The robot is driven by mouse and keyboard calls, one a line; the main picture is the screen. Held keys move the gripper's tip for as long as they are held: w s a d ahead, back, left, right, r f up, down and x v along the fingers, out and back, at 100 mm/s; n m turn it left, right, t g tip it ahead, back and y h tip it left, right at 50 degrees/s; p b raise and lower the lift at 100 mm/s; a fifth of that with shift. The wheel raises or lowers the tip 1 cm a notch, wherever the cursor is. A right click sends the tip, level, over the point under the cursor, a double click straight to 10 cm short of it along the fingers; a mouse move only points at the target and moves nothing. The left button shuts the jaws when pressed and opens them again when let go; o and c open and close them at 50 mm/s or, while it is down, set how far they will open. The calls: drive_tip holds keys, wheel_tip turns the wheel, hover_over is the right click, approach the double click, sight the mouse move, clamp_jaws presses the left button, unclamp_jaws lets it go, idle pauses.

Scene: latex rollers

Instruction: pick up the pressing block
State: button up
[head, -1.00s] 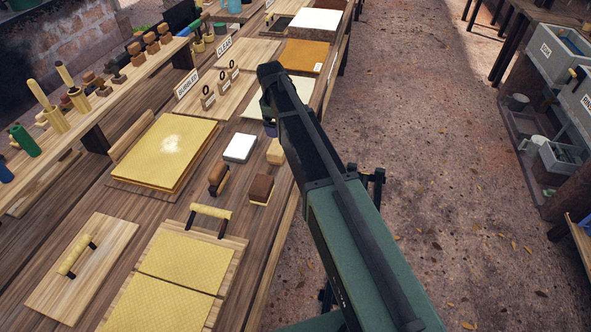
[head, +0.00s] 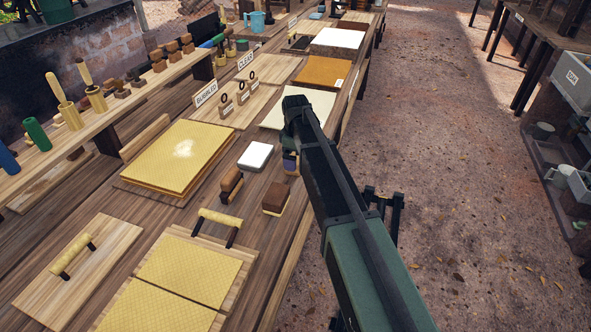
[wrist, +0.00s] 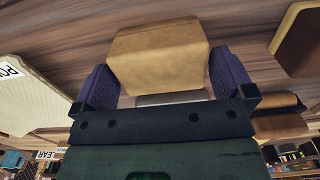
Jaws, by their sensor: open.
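A tan block (wrist: 160,55) lies between the fingers of my open gripper (wrist: 168,88) in the wrist view. I take it to be the pressing block. One purple finger pad is on each side of it, and I cannot tell whether they touch it. In the head view my gripper (head: 291,163) is low over the bench's right edge, and my arm and fingers hide most of the tan block there.
A cream sheet (head: 298,110) lies behind my gripper.

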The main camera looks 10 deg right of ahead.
wheel_tip(320, 180, down, 3)
drive_tip(key=shift+r+b, duration=0.1)
drive_tip(key=shift+b, duration=0.45)
drive_tip(key=shift+r, duration=0.25)
drive_tip(key=c, duration=0.7)
wheel_tip(320, 180, up, 20)
drive_tip(key=p, duration=2)
